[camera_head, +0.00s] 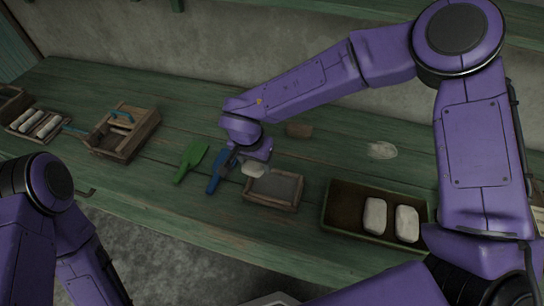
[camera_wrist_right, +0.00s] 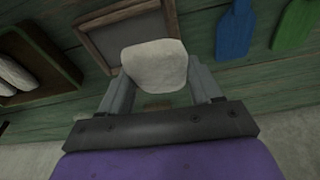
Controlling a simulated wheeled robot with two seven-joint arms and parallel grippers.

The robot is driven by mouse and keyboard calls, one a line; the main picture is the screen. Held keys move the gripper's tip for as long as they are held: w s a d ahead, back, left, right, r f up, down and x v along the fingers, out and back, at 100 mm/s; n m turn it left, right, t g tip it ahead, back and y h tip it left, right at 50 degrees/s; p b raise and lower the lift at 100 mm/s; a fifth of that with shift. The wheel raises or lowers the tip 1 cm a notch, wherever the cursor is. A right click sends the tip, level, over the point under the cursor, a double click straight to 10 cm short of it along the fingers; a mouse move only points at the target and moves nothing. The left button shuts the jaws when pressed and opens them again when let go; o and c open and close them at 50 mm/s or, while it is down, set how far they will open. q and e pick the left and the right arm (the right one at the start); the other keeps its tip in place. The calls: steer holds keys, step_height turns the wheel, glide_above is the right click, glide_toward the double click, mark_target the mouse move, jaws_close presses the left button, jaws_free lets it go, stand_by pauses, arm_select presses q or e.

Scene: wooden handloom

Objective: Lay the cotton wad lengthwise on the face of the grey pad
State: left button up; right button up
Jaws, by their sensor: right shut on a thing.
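The cotton wad (camera_head: 253,170) is off-white and rounded, held between the fingers of my right gripper (camera_head: 257,158), which is shut on it. It also shows in the right wrist view (camera_wrist_right: 154,66), between the two grey fingers. The grey pad (camera_head: 275,186) lies in a shallow wooden frame on the bench. In the head view the wad is at the pad's upper left corner. In the right wrist view the wad covers part of the pad (camera_wrist_right: 122,34) and its frame. I cannot tell whether they touch. My left arm shows at the lower left; its gripper does not show.
A tray (camera_head: 326,212) with two white wads stands right of the pad. A blue paddle (camera_head: 216,180) and a green paddle (camera_head: 191,161) lie to its left. A brown block (camera_head: 299,130) and white fluff (camera_head: 382,150) lie behind. A wooden box (camera_head: 145,130) stands farther left.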

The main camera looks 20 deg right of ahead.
steer(key=m+h, duration=0.1)
steer(key=m, duration=0.2)
steer(key=d+m+h+p, duration=0.1)
steer(key=m, duration=0.2)
steer(key=d+m+g+h+p, duration=0.1)
steer(key=m, duration=0.2)
steer(key=shift+s+d+f, duration=0.1)
steer(key=shift+s+f, duration=0.25)
steer(key=shift+f, duration=0.05)
steer(key=m, duration=0.1)
steer(key=m+g, duration=0.1)
steer(key=m, duration=0.1)
steer(key=shift+d+f+g+h+p, duration=0.1)
steer(key=shift+d+g+h+p, duration=0.2)
steer(key=shift+h+p, duration=0.1)
steer(key=m+g, duration=0.2)
steer(key=m, duration=0.3)
steer(key=shift+s+d+f+g, duration=0.3)
steer(key=shift+s+g, duration=0.05)
steer(key=shift+g, duration=0.05)
step_height(320, 180, down, 4)
steer(key=b, duration=0.3)
steer(key=shift+r, duration=0.1)
steer(key=shift+w+f+b, duration=0.1)
steer(key=shift+f+b, duration=0.2)
steer(key=shift+f, duration=0.25)
steer(key=shift+a+p, duration=0.1)
steer(key=shift+p, duration=0.2)
